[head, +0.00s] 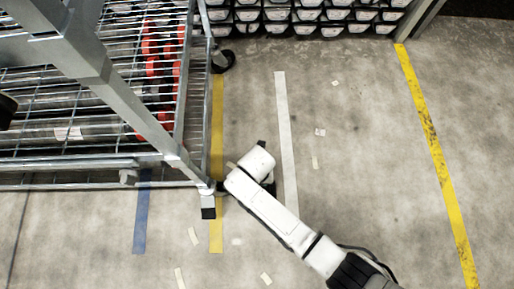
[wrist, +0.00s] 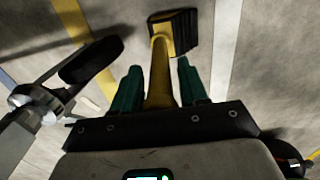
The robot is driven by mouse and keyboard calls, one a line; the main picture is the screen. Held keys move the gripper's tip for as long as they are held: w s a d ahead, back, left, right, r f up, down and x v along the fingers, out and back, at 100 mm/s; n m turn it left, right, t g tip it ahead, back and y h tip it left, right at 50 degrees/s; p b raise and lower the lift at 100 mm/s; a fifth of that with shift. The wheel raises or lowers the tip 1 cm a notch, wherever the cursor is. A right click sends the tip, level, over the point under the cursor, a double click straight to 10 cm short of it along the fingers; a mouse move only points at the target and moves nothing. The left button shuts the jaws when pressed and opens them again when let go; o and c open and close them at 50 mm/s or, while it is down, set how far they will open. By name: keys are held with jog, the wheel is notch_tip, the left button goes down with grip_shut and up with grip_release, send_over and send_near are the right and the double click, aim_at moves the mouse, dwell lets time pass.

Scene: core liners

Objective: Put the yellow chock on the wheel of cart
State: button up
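The yellow chock has a yellow handle (wrist: 161,72) and a black ridged wedge (wrist: 175,31) at its far end, in the wrist view. My gripper (wrist: 158,82) has its two green fingers on either side of the handle, closed in on it. The black wheel (wrist: 90,62) of the cart is left of the chock in the wrist view, with a visible gap between them. In the head view the cart (head: 100,163) stands at the left, with a dark wheel (head: 208,212) at its near corner. My arm hides the chock and fingers there.
Another black caster (head: 223,61) is at the cart's far corner. A shelf of stacked core trays (head: 300,15) lines the back. Yellow (head: 433,150), white (head: 286,140) and blue (head: 142,215) tape strips mark the floor. The floor right of the cart is mostly clear.

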jog(key=shift+o, duration=1.1)
notch_tip(320, 180, up, 12)
jog(key=p, duration=0.7)
jog(key=shift+r, duration=0.2)
